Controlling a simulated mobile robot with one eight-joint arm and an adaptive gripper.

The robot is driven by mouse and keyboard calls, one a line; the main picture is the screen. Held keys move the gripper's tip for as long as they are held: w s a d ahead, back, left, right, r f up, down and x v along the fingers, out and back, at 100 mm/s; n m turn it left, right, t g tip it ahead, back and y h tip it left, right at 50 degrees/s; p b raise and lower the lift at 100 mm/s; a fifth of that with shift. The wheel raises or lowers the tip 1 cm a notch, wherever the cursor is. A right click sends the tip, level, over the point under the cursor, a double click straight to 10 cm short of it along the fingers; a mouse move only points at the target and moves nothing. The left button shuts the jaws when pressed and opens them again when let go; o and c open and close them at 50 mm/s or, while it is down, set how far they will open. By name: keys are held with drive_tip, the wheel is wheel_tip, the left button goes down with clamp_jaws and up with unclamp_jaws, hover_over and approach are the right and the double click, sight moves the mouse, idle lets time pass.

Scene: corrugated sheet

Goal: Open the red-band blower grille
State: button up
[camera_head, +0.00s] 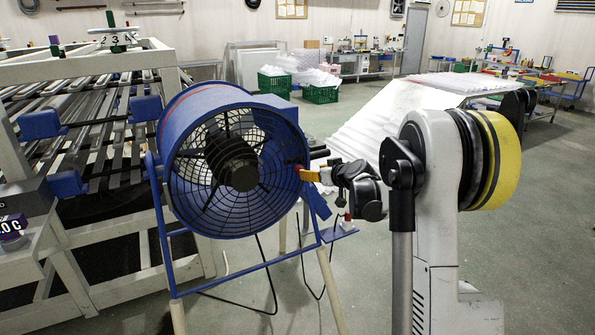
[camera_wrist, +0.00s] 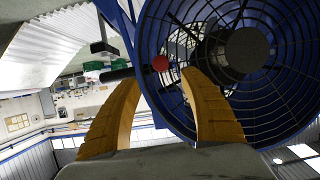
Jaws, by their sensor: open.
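The blower (camera_head: 262,112) is a blue drum on a blue frame, with a thin red band (camera_head: 196,97) around its housing. Its round dark wire grille (camera_head: 215,205) covers the front and looks flush with the rim. A red round knob (camera_wrist: 161,63) sits at the grille's rim; it shows small and partly covered in the head view (camera_head: 297,168). My gripper (camera_head: 305,174) is at the right side of the rim, by the knob. In the wrist view its yellow fingers (camera_wrist: 157,76) are spread, with the knob just beyond their tips, nearer the right finger. Contact cannot be told.
A pale rack with dark bars (camera_head: 75,130) stands behind and left of the blower. A small blue shelf (camera_head: 338,234) juts out below my gripper. Cables hang under the blower. A white corrugated sheet (camera_head: 385,110) lies behind my arm. Floor at right is clear.

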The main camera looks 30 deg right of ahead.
drive_tip(key=b+x, duration=0.2)
drive_tip(key=x, duration=0.8)
drive_tip(key=shift+s+a+b, duration=0.1)
drive_tip(key=shift+b, duration=0.25)
drive_tip(key=shift+c, duration=0.6)
clamp_jaws()
